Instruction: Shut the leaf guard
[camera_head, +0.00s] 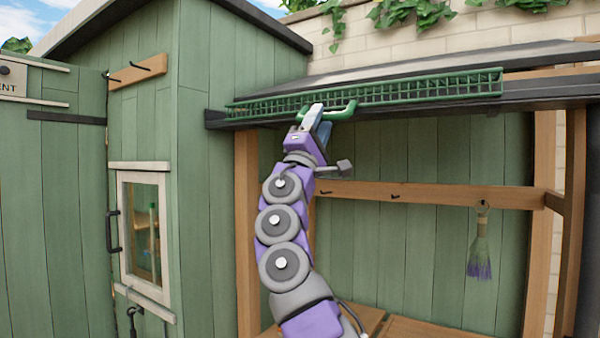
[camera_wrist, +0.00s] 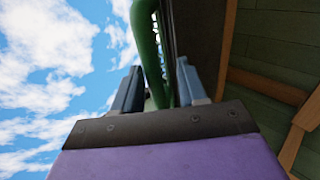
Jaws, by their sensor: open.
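The leaf guard (camera_head: 430,88) is a long green mesh strip along the front edge of the lean-to roof, over the dark gutter. A green bar handle (camera_head: 341,112) sticks out from its lower side. My gripper (camera_head: 314,114) is raised to the handle at its left part. In the wrist view the green handle (camera_wrist: 150,60) runs down between the two fingers of my gripper (camera_wrist: 158,88). The fingers are open, with a gap at the right finger. Whether the left finger touches the bar I cannot tell. The guard's hinge is not clear.
A dark gutter and roof edge (camera_head: 550,95) run across above a wooden shelter with posts (camera_head: 247,230) and a rail (camera_head: 430,194). A small brush (camera_head: 480,250) hangs there. A green shed with a window (camera_head: 146,235) stands at left. Open air lies before the gutter.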

